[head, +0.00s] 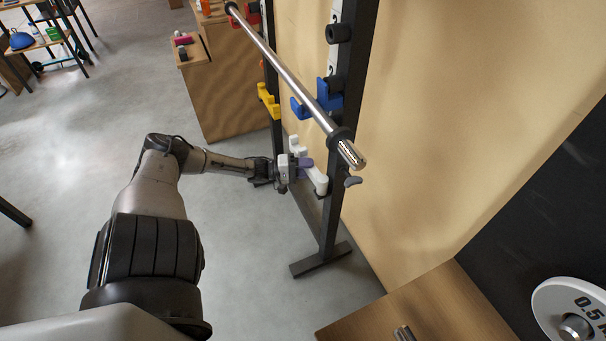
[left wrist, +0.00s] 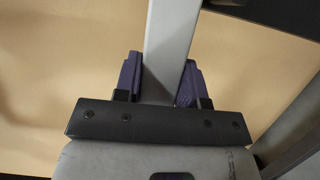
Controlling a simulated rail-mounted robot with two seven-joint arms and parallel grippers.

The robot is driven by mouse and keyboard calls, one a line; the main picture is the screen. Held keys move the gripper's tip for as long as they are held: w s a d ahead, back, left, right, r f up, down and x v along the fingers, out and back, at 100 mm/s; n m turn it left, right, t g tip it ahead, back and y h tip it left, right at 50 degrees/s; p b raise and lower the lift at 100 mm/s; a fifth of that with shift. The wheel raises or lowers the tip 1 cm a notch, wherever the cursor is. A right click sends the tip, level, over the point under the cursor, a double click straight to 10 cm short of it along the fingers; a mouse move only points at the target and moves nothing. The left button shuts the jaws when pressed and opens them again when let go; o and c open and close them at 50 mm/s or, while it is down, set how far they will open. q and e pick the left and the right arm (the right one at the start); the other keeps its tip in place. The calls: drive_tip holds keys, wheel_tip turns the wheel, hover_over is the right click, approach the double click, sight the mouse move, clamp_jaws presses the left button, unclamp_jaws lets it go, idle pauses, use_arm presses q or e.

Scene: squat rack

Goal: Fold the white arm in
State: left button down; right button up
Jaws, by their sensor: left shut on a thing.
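The white arm (head: 319,182) sits low on the near black upright of the squat rack, below the blue arm. In the head view it sticks out to the left of the upright, with an upturned white end (head: 293,143). My left gripper (head: 304,164) is shut on the white arm between its two ends. In the left wrist view the white arm (left wrist: 172,38) passes between the purple fingers of my left gripper (left wrist: 160,78). The gripper hides part of the arm in the head view. My right gripper is not in view.
A steel bar (head: 290,82) lies across the rack above my gripper. A blue arm (head: 326,98) and a yellow arm (head: 269,101) are on the uprights. A wooden box (head: 228,95) stands behind. A weight plate (head: 555,300) is at lower right. Open floor lies left.

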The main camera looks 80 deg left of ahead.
use_arm(q)
drive_tip(key=shift+w+a+f+m+h, duration=0.1)
drive_tip(key=shift+w+m+h, duration=0.2)
drive_tip(key=shift+h, duration=0.2)
drive_tip(key=shift+s+b, duration=0.1)
drive_tip(key=shift+b, duration=0.2)
drive_tip(key=c, duration=1.1)
unclamp_jaws()
drive_tip(key=o, duration=0.4)
